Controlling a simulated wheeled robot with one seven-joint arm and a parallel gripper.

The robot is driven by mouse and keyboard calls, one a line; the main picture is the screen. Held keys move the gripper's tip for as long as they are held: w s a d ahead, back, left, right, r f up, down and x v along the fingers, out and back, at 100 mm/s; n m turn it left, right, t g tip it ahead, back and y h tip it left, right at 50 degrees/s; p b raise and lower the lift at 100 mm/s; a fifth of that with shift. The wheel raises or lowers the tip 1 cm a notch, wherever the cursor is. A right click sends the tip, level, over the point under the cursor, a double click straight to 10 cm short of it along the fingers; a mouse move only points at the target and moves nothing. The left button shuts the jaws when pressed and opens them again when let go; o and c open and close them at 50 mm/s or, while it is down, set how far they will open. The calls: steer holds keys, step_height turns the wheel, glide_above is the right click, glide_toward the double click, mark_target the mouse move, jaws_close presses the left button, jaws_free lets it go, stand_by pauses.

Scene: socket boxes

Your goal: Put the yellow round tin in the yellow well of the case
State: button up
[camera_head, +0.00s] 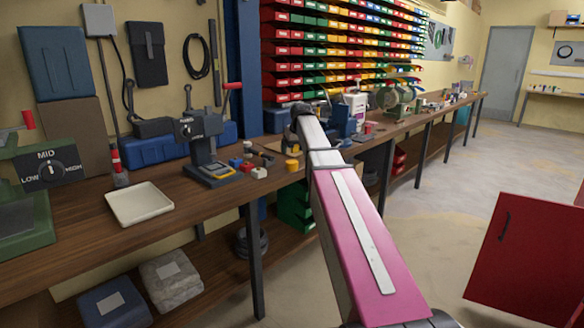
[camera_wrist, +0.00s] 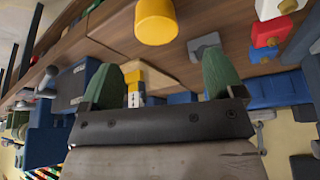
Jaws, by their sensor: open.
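The yellow round tin (camera_wrist: 156,22) stands on the wooden bench at the top of the wrist view, just beyond my fingertips. In the head view a small yellow round piece, which looks like the same tin (camera_head: 292,165), sits near the bench's front edge, just left of my arm. My gripper (camera_wrist: 162,65) is open, its two green fingers wide apart. The tin is not between them. In the head view my fingers cannot be made out at the far end of my arm. I cannot make out the case or its yellow well in either view.
Small red, blue and white pieces (camera_head: 247,167) lie left of the tin, beside a dark press-like stand (camera_head: 203,150). A white tray (camera_head: 140,203) lies farther left on bare bench.

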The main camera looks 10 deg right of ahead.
mark_target(292, 162)
steer(key=x, duration=0.8)
steer(key=shift+w+d+f, duration=0.15)
steer(key=shift+d+f, duration=0.05)
steer(key=shift+f, duration=0.2)
steer(key=shift+c, duration=0.3)
steer(key=c, duration=1.1)
steer(key=shift+r, duration=0.1)
